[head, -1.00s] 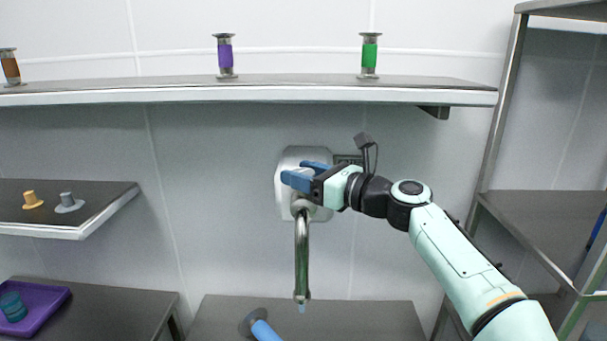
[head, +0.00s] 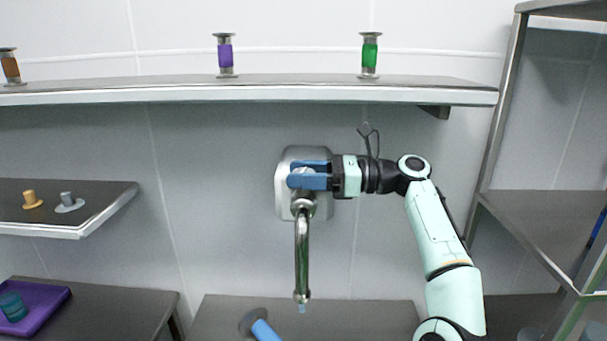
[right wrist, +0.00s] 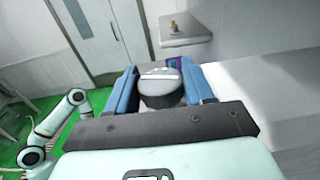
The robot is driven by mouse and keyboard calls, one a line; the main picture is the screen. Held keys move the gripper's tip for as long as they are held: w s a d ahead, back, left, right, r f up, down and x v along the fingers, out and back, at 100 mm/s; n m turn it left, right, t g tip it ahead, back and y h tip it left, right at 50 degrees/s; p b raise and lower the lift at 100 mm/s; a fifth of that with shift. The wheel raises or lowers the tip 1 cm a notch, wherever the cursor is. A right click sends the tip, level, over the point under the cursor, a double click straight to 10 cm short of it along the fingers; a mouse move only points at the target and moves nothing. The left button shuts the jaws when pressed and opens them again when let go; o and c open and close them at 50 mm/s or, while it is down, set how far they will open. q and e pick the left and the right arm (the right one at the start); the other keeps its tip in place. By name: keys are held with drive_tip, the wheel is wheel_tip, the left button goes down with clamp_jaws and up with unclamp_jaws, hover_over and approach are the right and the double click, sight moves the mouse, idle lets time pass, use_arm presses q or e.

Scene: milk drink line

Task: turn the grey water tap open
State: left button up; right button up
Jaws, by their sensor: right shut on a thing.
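The grey water tap is fixed to the wall on a pale square plate (head: 284,200), with a shiny spout (head: 302,250) hanging down over the lower counter. My right gripper (head: 306,174) reaches in from the right and is shut on the tap's round grey knob. The knob (right wrist: 160,85) sits between the two blue fingers in the right wrist view. In the head view the fingers hide much of it. A small drip shows at the spout's mouth. My left gripper is not seen in the head view; part of an arm shows at the left of the right wrist view.
A long shelf (head: 300,95) above holds purple (head: 225,56) and green (head: 369,56) cylinders. A side shelf (head: 100,212) holds two small pegs. A blue-handled object (head: 264,330) lies below the spout. A purple tray (head: 50,312) stands at lower left, and a metal rack (head: 490,140) at right.

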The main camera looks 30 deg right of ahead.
drive_tip(key=shift+r+g, duration=0.15)
drive_tip(key=shift+g, duration=0.15)
idle(0.4)
drive_tip(key=o, duration=1)
drive_tip(key=shift+c, duration=0.2)
